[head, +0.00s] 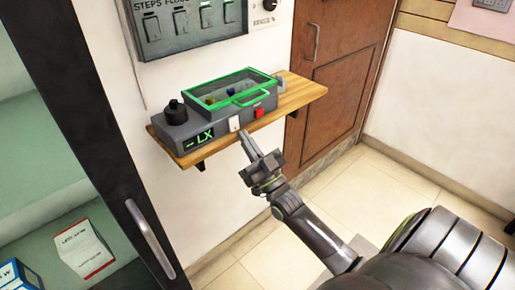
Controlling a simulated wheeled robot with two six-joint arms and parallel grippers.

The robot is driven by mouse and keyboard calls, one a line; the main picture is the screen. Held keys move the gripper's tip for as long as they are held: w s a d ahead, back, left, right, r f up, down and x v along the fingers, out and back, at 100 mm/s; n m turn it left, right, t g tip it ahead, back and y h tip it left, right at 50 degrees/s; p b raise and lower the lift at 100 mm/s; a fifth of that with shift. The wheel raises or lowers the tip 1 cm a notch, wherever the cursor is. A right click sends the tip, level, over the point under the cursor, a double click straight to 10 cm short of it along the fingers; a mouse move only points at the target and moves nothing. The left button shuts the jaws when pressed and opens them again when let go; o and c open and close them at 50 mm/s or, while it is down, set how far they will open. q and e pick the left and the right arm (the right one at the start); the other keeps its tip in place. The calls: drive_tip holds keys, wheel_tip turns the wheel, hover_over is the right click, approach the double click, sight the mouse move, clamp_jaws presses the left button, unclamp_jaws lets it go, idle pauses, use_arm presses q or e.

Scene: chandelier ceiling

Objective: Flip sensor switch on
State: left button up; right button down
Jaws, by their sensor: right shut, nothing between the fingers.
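A grey sensor box (217,116) sits on a wooden wall shelf (302,92). It has a green-framed clear lid (246,73), a black knob (175,112) at its left end and a green lit display (199,138) reading "- LX". On its front are a small white switch (234,123) and a red button (259,113). The switch position is too small to tell. My right gripper (243,137) is shut and empty, its tips just in front of and below the white switch. I cannot tell whether they touch it. My left gripper is not in view.
A grey panel with several switches (185,30) is on the wall above. A brown wooden door (335,65) is behind the shelf's right end. A dark-framed cabinet with a handle (150,238) stands at left, with boxes (83,249) inside. Tiled floor is open at right.

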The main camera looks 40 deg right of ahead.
drive_tip(key=shift+w+f, duration=0.1)
drive_tip(key=shift+w, duration=0.45)
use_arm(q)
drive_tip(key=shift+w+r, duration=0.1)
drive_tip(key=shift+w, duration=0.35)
use_arm(e)
drive_tip(key=shift+w+f+b, duration=0.2)
drive_tip(key=shift+b, duration=0.35)
drive_tip(key=shift+w+f+t+b, duration=0.2)
drive_tip(key=shift+t+b, duration=0.1)
drive_tip(key=shift+b, duration=0.2)
drive_tip(key=shift+r+p, duration=0.3)
drive_tip(key=shift+p, duration=0.05)
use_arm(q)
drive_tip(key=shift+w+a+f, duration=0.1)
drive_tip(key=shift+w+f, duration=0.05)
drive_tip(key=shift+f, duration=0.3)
use_arm(e)
drive_tip(key=shift+s+f, duration=0.1)
